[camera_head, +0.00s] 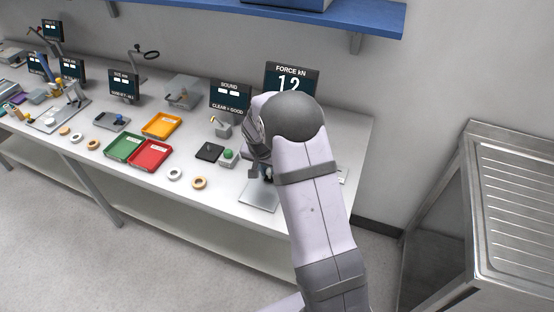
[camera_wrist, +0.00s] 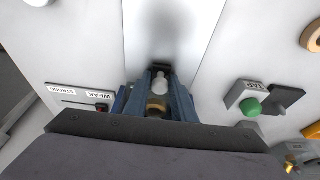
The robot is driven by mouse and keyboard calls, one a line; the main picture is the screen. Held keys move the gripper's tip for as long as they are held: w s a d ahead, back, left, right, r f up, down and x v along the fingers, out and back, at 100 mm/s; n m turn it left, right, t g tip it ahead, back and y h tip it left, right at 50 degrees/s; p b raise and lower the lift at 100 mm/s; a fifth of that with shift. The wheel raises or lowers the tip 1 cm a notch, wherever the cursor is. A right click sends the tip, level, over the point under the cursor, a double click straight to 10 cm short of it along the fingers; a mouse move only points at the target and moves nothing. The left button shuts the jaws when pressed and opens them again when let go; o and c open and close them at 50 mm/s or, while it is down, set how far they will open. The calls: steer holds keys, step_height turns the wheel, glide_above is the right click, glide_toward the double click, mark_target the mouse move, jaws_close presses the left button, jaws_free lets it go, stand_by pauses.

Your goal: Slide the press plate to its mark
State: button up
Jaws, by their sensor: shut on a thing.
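My gripper (camera_wrist: 160,86) points down at the press station at the right end of the bench. Its blue-grey fingers are shut on a small white and tan piece (camera_wrist: 158,103). I cannot tell whether this piece is part of the press plate. A pale metal plate (camera_wrist: 140,45) lies under and beyond the fingers in the wrist view; its front part shows in the head view (camera_head: 258,196). My arm hides much of the station there. No mark for the plate can be made out.
A display (camera_head: 291,70) headed FORCE kN stands behind my gripper. A STRONG–WEAK scale (camera_wrist: 80,95) is left of the fingers. A green button (camera_wrist: 250,106) by a TAP label is to the right. Red (camera_head: 150,154) and green trays and loose rings lie farther left.

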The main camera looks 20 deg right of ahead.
steer(key=shift+s+a, duration=0.1)
steer(key=shift+a, duration=0.05)
steer(key=shift+s+a+b, duration=3.15)
steer(key=shift+s+a, duration=1.15)
steer(key=shift+a, duration=0.05)
steer(key=o, duration=1.6)
steer(key=shift+c, duration=0.2)
steer(key=shift+r, duration=0.1)
steer(key=p+v, duration=0.4)
steer(key=v, duration=0.3)
